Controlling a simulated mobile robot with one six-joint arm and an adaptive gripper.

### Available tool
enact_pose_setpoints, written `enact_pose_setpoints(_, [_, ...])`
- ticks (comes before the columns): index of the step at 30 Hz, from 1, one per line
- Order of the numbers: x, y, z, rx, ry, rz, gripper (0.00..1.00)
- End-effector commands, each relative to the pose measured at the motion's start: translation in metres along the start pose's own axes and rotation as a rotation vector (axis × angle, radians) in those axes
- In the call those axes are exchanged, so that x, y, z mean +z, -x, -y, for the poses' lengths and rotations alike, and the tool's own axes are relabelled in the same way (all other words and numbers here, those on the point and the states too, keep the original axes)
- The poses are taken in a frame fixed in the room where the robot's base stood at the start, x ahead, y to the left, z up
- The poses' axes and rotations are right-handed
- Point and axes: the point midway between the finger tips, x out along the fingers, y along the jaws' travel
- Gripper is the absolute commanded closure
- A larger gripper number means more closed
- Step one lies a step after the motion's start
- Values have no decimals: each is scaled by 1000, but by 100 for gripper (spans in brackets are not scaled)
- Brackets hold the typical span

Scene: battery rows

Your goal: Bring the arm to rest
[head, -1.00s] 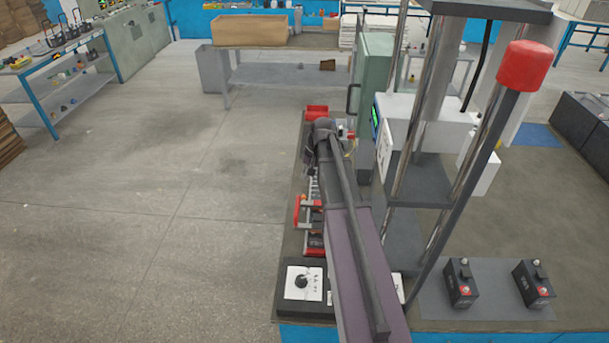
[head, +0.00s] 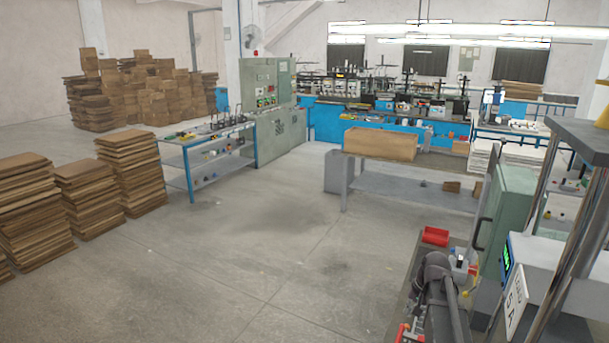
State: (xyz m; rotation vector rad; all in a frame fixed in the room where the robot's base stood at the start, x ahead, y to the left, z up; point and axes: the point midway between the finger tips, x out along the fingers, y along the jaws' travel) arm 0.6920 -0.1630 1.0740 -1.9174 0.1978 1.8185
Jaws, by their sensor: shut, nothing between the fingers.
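Only part of my arm shows, at the lower right of the head view. Its dark rounded joint and a grey link rise from the bottom edge, above the dark bench with red parts. I cannot make out my gripper or its fingers here. Whatever lies beyond the joint is hidden or below the frame. No held thing shows.
A red bin (head: 435,236) and a green cabinet (head: 508,220) stand close to my arm. A grey table with a cardboard box (head: 380,143) is farther back. Cardboard stacks (head: 128,165) stand at left. The floor (head: 250,250) between is clear.

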Motion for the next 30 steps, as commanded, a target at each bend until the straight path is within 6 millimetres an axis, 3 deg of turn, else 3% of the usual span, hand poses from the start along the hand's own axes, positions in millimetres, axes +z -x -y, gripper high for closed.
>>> enact_pose_setpoints(1, [16, -6, 6, 11, 24, 5, 100])
enact_pose_setpoints(9, [87, -30, 37, 93, 173, 26, 100])
enact_pose_setpoints(18, [166, -51, 58, 186, 343, 44, 100])
enact_pose_setpoints(24, [200, -58, 64, 229, 423, 51, 100])
enact_pose_setpoints(30, [210, -60, 65, 246, 451, 52, 100])
